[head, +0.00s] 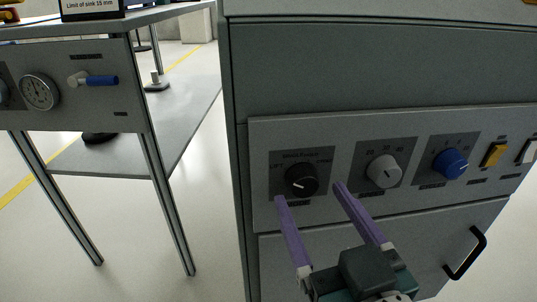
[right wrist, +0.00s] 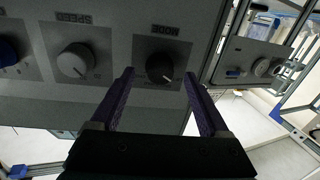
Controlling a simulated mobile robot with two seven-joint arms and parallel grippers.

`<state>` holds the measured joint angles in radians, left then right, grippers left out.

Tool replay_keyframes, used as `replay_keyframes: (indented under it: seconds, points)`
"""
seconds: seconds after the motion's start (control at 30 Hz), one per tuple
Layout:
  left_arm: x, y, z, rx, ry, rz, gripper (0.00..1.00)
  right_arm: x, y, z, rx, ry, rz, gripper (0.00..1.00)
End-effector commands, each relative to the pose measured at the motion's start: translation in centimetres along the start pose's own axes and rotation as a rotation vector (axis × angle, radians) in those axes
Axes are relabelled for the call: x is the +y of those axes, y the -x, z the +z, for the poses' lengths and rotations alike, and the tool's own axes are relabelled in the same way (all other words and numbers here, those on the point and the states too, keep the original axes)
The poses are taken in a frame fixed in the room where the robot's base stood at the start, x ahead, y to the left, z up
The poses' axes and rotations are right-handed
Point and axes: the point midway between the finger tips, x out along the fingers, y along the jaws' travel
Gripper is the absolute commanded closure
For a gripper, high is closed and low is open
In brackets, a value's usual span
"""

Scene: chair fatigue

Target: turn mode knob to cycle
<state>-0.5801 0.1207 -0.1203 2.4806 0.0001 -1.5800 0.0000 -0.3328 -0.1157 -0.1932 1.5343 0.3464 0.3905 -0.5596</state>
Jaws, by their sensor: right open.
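The mode knob (head: 301,180) is a round black knob with a white pointer line, on a dark square plate at the left of the grey control panel. In the head view its pointer aims to the lower left. My right gripper (head: 309,192) is open, with purple fingers reaching up toward the knob from below. In the right wrist view the black mode knob (right wrist: 160,68) sits beyond and between the fingertips of the right gripper (right wrist: 158,76), under the label MODE. I see no contact between the fingers and the knob. My left gripper is not in view.
A black drawer handle (head: 465,254) juts out below. A bench (head: 75,55) with a gauge (head: 39,92) and blue-handled valve (head: 101,80) stands left.

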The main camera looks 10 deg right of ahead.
Motion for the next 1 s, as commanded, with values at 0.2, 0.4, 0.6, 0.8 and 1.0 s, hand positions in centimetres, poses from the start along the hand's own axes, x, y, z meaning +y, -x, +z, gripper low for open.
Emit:
replay_keyframes:
  seconds: [0.2, 0.4, 0.6, 0.8, 1.0]
  points:
    - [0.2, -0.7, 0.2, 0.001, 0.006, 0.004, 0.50, 0.0, -1.9, 0.1, -0.001, 0.000, 0.000, 0.21]
    - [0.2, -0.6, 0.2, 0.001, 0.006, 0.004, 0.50, 0.0, -1.9, 0.1, -0.002, 0.000, -0.001, 0.21]
    - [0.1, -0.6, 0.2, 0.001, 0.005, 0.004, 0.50, 0.0, -1.9, 0.0, -0.002, 0.000, -0.001, 0.37]
    - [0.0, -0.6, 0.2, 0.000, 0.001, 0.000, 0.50, 0.0, -1.9, 0.1, -0.002, 0.000, -0.001, 0.59]
    - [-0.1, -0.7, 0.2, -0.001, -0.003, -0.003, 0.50, 0.0, -1.9, 0.1, -0.002, 0.000, -0.001, 0.82]
